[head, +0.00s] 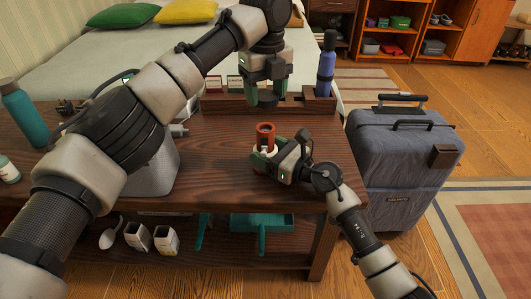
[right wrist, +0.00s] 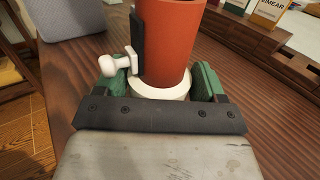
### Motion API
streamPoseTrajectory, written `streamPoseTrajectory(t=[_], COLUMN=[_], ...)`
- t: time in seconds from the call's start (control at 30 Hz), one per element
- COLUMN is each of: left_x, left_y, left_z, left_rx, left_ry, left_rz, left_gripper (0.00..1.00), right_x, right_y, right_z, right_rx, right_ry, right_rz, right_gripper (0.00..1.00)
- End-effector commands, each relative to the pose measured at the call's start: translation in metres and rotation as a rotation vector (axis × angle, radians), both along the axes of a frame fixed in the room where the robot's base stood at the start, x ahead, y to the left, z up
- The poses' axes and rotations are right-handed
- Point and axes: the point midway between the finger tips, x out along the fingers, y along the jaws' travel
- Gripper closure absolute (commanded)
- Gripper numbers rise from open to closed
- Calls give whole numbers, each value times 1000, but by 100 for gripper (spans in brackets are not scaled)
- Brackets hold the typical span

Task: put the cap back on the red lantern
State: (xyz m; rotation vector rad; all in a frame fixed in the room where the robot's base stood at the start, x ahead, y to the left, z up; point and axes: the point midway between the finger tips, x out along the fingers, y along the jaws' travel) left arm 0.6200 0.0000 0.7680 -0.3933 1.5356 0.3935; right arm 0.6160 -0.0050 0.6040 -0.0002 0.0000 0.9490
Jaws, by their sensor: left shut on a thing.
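The red lantern (head: 265,131) stands upright near the front edge of the wooden table. Its top looks open and dark inside. In the right wrist view the lantern (right wrist: 168,45) shows a white base, a black strip and a white knob at its side. My right gripper (head: 268,158) is low at the lantern, with its green fingers on both sides of the white base, apparently shut on it. My left gripper (head: 266,97) is above and behind the lantern, pointing down. It is shut on a small dark piece, apparently the cap, mostly hidden between the fingers.
A wooden rack (head: 225,103) with small boxes and a blue bottle (head: 326,66) stands along the table's back edge. A teal bottle (head: 24,115) is at the far left. A grey suitcase (head: 405,150) stands right of the table. The tabletop around the lantern is mostly clear.

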Motion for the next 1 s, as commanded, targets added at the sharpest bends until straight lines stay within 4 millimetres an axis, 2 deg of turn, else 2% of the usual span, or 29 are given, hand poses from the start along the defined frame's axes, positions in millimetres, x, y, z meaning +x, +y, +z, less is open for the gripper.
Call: streamPoseTrajectory(t=[0.03, 0.33, 0.47, 0.73, 1.0], left_x=[0, 0, 0, 0, 1], left_y=[0, 0, 0, 0, 0], left_z=[0, 0, -6, -44, -49], left_rx=[0, 0, 0, -1, 0], left_ry=[0, 0, 2, 2, -1], left_rz=[0, 0, 0, 0, 0], left_gripper=[64, 64, 64, 64, 64], right_x=[0, 0, 0, 0, 0], right_y=[0, 0, 0, 0, 0], right_z=[0, 0, 0, 0, 0], right_rx=[0, 1, 1, 1, 1], right_ry=[0, 1, 1, 1, 1], right_rz=[0, 0, 0, 0, 0], right_gripper=[38, 84, 84, 84, 84])
